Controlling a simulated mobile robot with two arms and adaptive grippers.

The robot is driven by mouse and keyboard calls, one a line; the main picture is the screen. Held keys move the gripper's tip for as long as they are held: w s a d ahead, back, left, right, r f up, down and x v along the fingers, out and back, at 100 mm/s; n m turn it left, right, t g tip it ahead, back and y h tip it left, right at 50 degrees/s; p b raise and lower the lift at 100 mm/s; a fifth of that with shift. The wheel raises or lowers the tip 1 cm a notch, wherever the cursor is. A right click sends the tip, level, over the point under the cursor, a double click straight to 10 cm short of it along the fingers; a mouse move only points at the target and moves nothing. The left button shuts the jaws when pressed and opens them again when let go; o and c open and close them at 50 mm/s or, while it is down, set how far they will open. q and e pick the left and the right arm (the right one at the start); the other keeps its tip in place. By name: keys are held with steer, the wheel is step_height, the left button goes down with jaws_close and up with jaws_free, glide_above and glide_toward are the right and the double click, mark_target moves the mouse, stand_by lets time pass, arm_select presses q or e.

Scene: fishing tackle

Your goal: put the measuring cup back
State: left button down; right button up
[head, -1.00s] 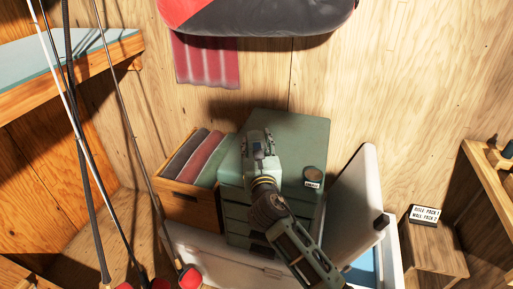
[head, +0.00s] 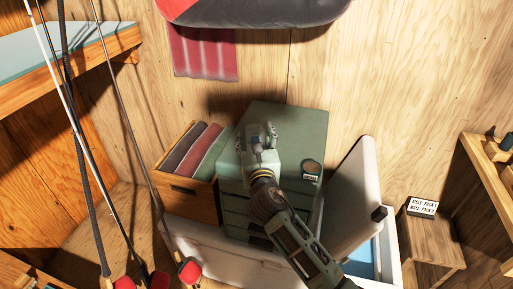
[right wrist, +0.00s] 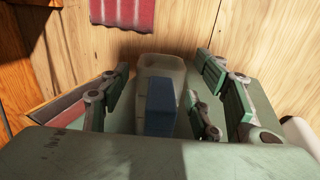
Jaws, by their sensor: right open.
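A pale, see-through cup with a blue block-like part, seemingly the measuring cup (right wrist: 160,118), stands between the fingers of my right gripper (right wrist: 163,68) in the right wrist view. The fingers are open, with gaps on both sides of it. In the head view my right gripper (head: 260,131) is over the green drawer cabinet (head: 290,122), towards the left of its top. The cup shows there only as a small grey-blue patch, mostly hidden by the gripper. The cup's base is hidden, so its contact with the top cannot be told. My left gripper is out of view.
Fishing rods (head: 80,150) stand at left.

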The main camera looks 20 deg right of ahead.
steer(key=s+a, duration=0.2)
steer(key=s, duration=1)
steer(key=s+a+f+m+g+y, duration=0.15)
steer(key=s+f+m+g, duration=0.25)
steer(key=f+m, duration=0.95)
steer(key=s+a+f+m+g+y, duration=0.1)
steer(key=s+f+m+g+y, duration=0.3)
steer(key=f, duration=1.9)
steer(key=s+d+f+m+g+h, duration=0.15)
steer(key=s+f+m, duration=0.25)
steer(key=s+f, duration=0.5)
steer(key=s+d+f+m+g, duration=0.3)
steer(key=s+f, duration=0.5)
steer(key=f, duration=0.1)
steer(key=s+d+f+m+g, duration=0.1)
steer(key=s+f+m+g, duration=0.1)
steer(key=s, duration=0.9)
steer(key=s+d+f+m+g, duration=0.2)
steer(key=s+f+m, duration=0.3)
steer(key=s, duration=0.6)
step_height(320, 180, down, 2)
steer(key=shift+s+d+f+h, duration=0.1)
steer(key=shift+s+d+h, duration=0.1)
steer(key=shift+s+h, duration=0.1)
steer(key=shift+c, duration=0.3)
